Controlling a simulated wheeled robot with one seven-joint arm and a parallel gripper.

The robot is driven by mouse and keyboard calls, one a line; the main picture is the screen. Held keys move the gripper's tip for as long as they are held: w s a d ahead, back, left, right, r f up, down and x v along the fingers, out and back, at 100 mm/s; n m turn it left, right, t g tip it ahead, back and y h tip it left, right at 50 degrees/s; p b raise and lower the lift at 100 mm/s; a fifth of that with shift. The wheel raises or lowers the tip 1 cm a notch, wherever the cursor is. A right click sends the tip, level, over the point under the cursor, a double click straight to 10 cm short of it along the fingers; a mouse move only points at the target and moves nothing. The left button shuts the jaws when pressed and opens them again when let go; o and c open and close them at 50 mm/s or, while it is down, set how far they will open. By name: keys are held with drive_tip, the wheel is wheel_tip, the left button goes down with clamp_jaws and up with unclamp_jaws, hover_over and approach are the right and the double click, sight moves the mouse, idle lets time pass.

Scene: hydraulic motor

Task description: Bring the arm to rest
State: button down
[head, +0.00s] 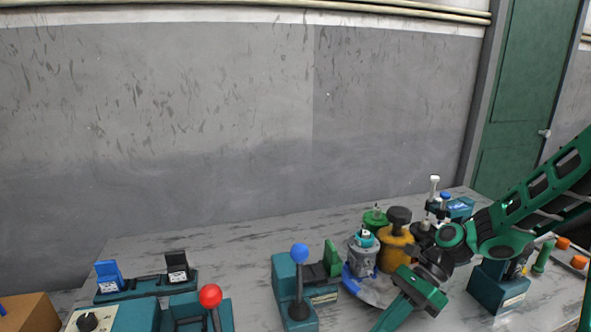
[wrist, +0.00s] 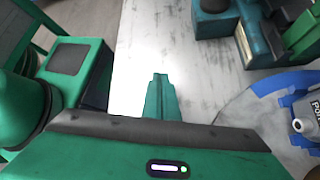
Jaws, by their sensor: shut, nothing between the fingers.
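My green arm reaches in from the right edge of the head view, bent over the workbench. My gripper (head: 386,322) points down and to the left at the front of the bench. In the wrist view its green fingers (wrist: 160,78) are together, with nothing held between them. Below and ahead of them is the pale bench top (wrist: 150,40). The fingertips are close to the lower picture edge in the head view, and their exact height above the bench is hard to tell.
Just left and behind my gripper stand a grey motor part (head: 362,257) and a yellow part (head: 397,240) on a round plate. A blue-knobbed lever (head: 299,254) and a red-knobbed lever (head: 210,296) stand further left. A teal block (head: 497,290) is to the right.

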drive_tip(key=d+n+h, duration=0.1)
drive_tip(key=d, duration=0.1)
drive_tip(key=s+d+n+h, duration=0.1)
drive_tip(key=d, duration=0.1)
drive_tip(key=s+d+n+h, duration=0.1)
drive_tip(key=d, duration=0.2)
drive_tip(key=shift+s+r+t, duration=0.25)
drive_tip(key=shift+r+t, duration=0.05)
drive_tip(key=shift+t, duration=0.1)
drive_tip(key=s+d+r+n+h, duration=0.1)
drive_tip(key=d, duration=0.1)
drive_tip(key=s+d+r+n+h, duration=0.1)
drive_tip(key=d, duration=0.1)
drive_tip(key=s+d+r+t+h, duration=0.1)
drive_tip(key=d, duration=0.1)
drive_tip(key=shift+d+r+n, duration=0.1)
drive_tip(key=shift+n, duration=0.3)
drive_tip(key=s+d+r+n+t+h, duration=0.2)
drive_tip(key=s+d+r+n, duration=0.3)
drive_tip(key=s+d+r, duration=0.3)
drive_tip(key=s+d, duration=0.1)
drive_tip(key=s, duration=0.2)
drive_tip(key=shift+s+n, duration=0.3)
drive_tip(key=shift+s, duration=0.1)
drive_tip(key=shift+d, duration=0.1)
drive_tip(key=shift+w+f+h, duration=0.25)
drive_tip(key=shift+w+h, duration=0.05)
drive_tip(key=shift+w, duration=0.35)
